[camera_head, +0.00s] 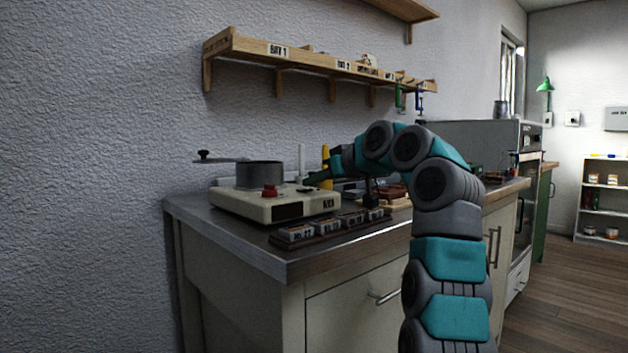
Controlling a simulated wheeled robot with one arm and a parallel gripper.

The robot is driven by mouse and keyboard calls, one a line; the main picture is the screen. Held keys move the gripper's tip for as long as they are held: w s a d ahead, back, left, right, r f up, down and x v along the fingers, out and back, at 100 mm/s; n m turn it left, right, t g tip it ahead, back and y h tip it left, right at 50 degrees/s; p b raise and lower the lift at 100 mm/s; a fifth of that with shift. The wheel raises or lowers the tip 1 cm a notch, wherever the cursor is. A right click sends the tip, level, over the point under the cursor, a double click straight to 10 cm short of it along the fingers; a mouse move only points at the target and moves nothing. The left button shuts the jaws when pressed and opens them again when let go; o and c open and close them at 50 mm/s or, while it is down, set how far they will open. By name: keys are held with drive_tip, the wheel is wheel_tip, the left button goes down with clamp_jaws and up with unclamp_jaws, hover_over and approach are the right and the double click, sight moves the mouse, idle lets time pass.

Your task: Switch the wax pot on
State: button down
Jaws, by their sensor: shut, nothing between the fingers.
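The wax pot (290,209) appears to be the cream-coloured unit on the near end of the grey worktop. A dark grey round pot (260,175) sits on top of it, with a thin handle reaching left. A red knob (270,190) sits on its front edge, and a dark panel shows on its front face. The switch state cannot be read.
A dark rack (330,229) with several small labelled blocks lies in front of the unit. A wooden shelf (310,62) hangs above. My arm covers part of the worktop on the right.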

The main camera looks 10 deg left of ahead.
drive_tip(key=shift+f+b, duration=0.1)
drive_tip(key=shift+b, duration=0.2)
drive_tip(key=f+b, duration=0.1)
drive_tip(key=b, duration=0.3)
drive_tip(key=shift+s+d+f+y+b, duration=0.1)
drive_tip(key=shift+f+y+b, duration=0.25)
drive_tip(key=shift+y, duration=0.05)
drive_tip(key=shift+r+p, duration=0.5)
drive_tip(key=shift+p, duration=0.15)
wheel_tip(320, 180, up, 2)
drive_tip(key=shift+p, duration=0.45)
drive_tip(key=shift+s+d+r+p, duration=0.15)
drive_tip(key=shift+r+p, duration=0.25)
drive_tip(key=shift+r, duration=0.45)
drive_tip(key=shift+s+d+r, duration=0.1)
drive_tip(key=shift+d+r, duration=0.05)
drive_tip(key=shift+r, duration=0.15)
drive_tip(key=s+d+b, duration=0.2)
drive_tip(key=s+d, duration=0.3)
drive_tip(key=d, duration=0.3)
drive_tip(key=shift+s+r, duration=0.3)
drive_tip(key=shift+r, duration=0.15)
